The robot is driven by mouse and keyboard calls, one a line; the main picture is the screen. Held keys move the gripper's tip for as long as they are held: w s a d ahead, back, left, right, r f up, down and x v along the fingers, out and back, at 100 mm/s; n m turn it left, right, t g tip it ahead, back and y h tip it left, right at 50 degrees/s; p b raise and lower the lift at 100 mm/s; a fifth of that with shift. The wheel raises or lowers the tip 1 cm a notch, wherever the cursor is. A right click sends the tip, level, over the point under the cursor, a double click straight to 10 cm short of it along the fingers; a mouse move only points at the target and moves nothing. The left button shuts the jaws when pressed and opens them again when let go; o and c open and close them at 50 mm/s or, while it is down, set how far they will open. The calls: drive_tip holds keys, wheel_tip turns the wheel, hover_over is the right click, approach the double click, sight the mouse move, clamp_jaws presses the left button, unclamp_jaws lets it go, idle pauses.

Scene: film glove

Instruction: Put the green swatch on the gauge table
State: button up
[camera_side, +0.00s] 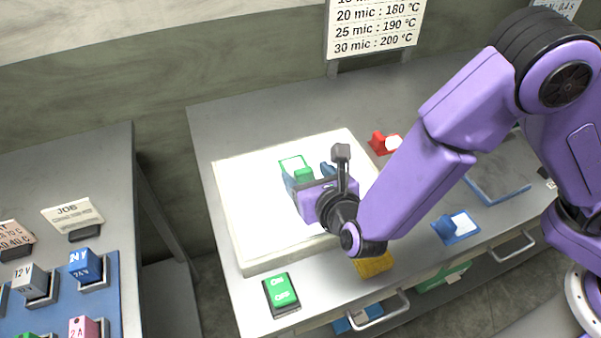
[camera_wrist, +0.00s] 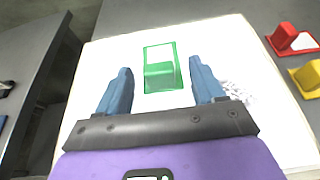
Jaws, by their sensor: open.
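The green swatch (camera_side: 296,163) has a green border, a pale window and a raised green block. It lies flat on the white slab (camera_side: 248,213), which looks like the gauge table. In the wrist view the swatch (camera_wrist: 160,70) is centred just beyond my fingertips, on the slab (camera_wrist: 215,38). My gripper (camera_side: 308,175) is open and empty, with its blue fingers apart, close over the slab by the swatch. In the wrist view the gripper (camera_wrist: 160,78) has one finger to each side of the swatch line, with white surface showing between. No finger visibly touches the swatch.
A red swatch (camera_side: 384,143), a blue swatch (camera_side: 457,228) and a yellow piece (camera_side: 375,266) lie around the slab. A green switch (camera_side: 281,292) is at the bench's front edge. A separate bench (camera_side: 95,190) with coloured blocks stands left, across a gap.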

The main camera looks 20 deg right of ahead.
sight(302, 170)
drive_tip(key=shift+x, duration=2.3)
drive_tip(key=shift+a, duration=0.1)
drive_tip(key=c, duration=0.8)
drive_tip(key=shift+r, duration=0.1)
drive_tip(key=shift+r, duration=0.45)
wheel_tip(302, 170, up, 2)
drive_tip(key=shift+r, duration=0.15)
drive_tip(key=s+d+r, duration=0.6)
drive_tip(key=s, duration=0.1)
drive_tip(key=s+d+r, duration=0.2)
drive_tip(key=s+r, duration=0.1)
drive_tip(key=s, duration=0.1)
drive_tip(key=shift+d+r, duration=0.35)
drive_tip(key=shift+d, duration=0.05)
